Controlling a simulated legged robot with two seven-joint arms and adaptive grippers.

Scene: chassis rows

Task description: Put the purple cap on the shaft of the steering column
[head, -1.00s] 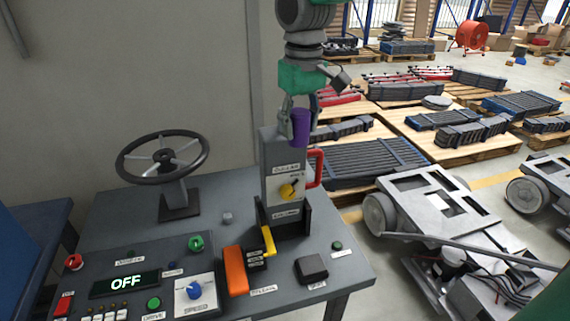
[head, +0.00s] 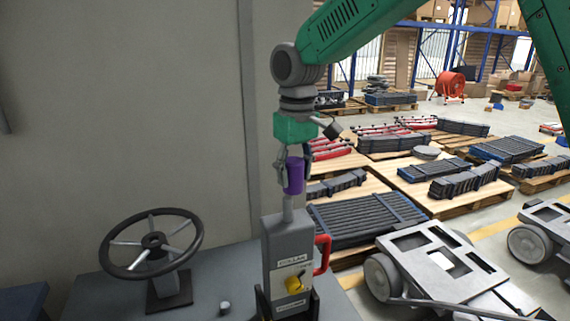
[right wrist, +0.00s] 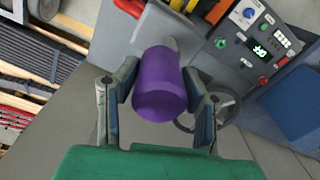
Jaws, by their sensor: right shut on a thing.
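My right gripper (head: 293,172) is shut on the purple cap (head: 295,177) and holds it upright above the grey steering column housing (head: 287,236). A light grey shaft (head: 288,209) rises from the top of the housing, just under the cap in the head view. I cannot tell whether the cap's lower end touches the shaft. In the right wrist view the purple cap (right wrist: 160,88) sits between both fingers, and it hides the shaft's end. My left gripper is not in view.
A steering wheel (head: 152,243) stands left of the column on the grey console. A wall is behind. Pallets with dark bars (head: 365,220) and a grey chassis (head: 425,265) lie to the right.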

